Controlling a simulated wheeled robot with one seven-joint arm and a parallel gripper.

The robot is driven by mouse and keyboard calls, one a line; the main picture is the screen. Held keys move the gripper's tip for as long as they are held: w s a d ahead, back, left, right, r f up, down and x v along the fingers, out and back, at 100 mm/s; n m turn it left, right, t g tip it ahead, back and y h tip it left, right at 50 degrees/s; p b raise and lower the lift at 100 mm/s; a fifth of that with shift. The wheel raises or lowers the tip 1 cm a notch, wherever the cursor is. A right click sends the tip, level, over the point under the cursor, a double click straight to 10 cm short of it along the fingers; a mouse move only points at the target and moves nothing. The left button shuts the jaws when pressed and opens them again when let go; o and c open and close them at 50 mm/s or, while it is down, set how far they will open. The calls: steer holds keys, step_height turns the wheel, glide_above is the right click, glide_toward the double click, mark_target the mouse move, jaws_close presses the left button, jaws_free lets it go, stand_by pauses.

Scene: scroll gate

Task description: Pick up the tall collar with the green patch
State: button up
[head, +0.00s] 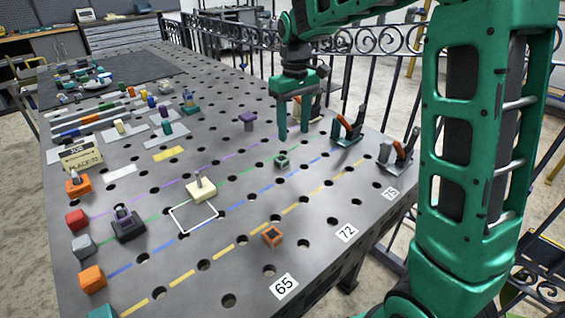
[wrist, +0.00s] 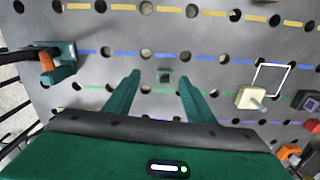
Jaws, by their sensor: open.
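The fingers do not touch the collar. I cannot tell its exact height.
A cream block with a pin (head: 201,189) stands to the left by a white square outline (head: 193,218). Toggle clamps (head: 347,130) stand at the right edge. The table around the collar is clear.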

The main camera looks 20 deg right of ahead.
steer(key=w+a+f+n, duration=0.1)
steer(key=w+a+f, duration=0.1)
steer(key=w+a, duration=0.1)
glide_above(281, 155)
steer(key=s, duration=0.2)
steer(key=f, duration=0.2)
steer(key=a+f, duration=0.1)
steer(key=f, duration=0.1)
steer(key=shift+w, duration=0.25)
steer(key=shift+w+d+f, duration=0.1)
steer(key=shift+d+f, duration=0.1)
steer(key=shift+f, duration=1.25)
steer(key=shift+w+d+f, duration=0.1)
steer(key=shift+d+f, duration=0.05)
steer(key=shift+f, duration=1.25)
steer(key=c, duration=1.3)
